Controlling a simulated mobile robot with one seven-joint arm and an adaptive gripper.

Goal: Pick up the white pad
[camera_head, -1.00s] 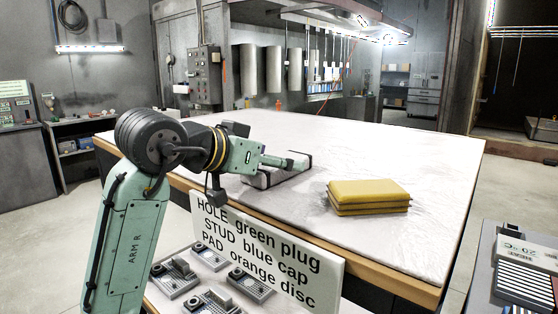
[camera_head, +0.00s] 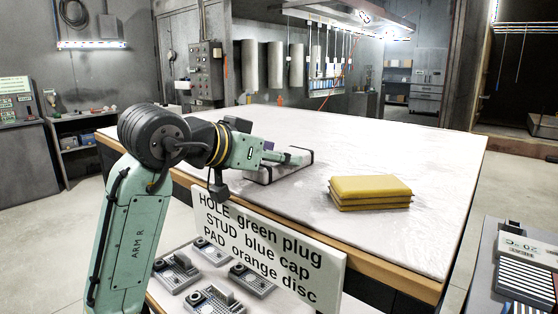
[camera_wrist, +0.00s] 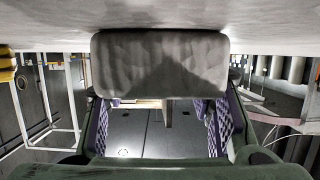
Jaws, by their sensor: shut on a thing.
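The white pad (camera_head: 290,169) is a pale, thick bundle with dark edges, lying on the white-covered table close to its near left edge. My gripper (camera_head: 277,155) is at the pad, with its purple-lined fingers partly in sight, and is shut on it. In the wrist view the pad's blunt grey end (camera_wrist: 160,65) spans the space between the fingers of my gripper (camera_wrist: 162,104). The pad still appears to rest against the table surface. The exact finger contact is partly hidden.
A stack of yellow pads (camera_head: 370,193) lies to the right on the table (camera_head: 400,150). A sign (camera_head: 265,250) stands at the table's near side, above grey fixtures (camera_head: 215,300). The table's far part is clear. A panel with a striped block (camera_head: 525,280) is at lower right.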

